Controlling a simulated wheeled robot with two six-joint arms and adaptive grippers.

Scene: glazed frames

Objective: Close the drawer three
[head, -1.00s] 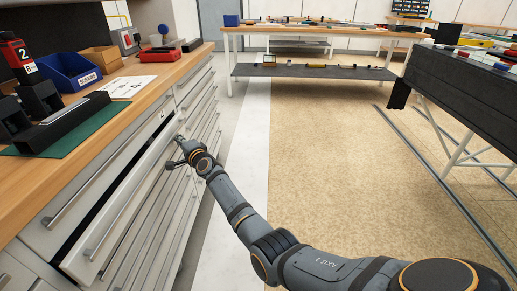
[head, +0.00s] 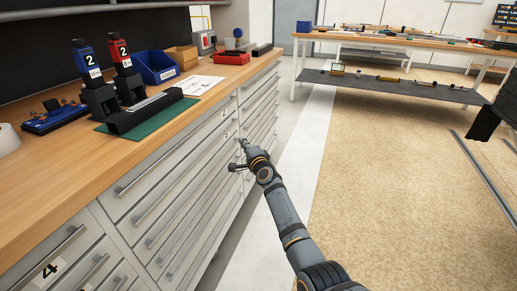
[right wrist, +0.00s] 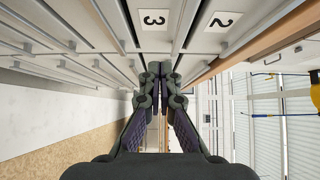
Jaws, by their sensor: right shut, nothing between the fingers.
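Drawer three (head: 172,186) is the second front down in the near grey cabinet, below the top drawer with the long handle. Its front looks about flush with its neighbours in the head view. My right gripper (head: 243,145) is shut and empty, close to the cabinet front near the drawer's far end. Whether it touches the front I cannot tell. My left gripper is out of view.
The wooden worktop (head: 50,185) above holds blue and red battery packs, a green mat (head: 150,122), a blue bin (head: 155,68) and a red case (head: 231,58).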

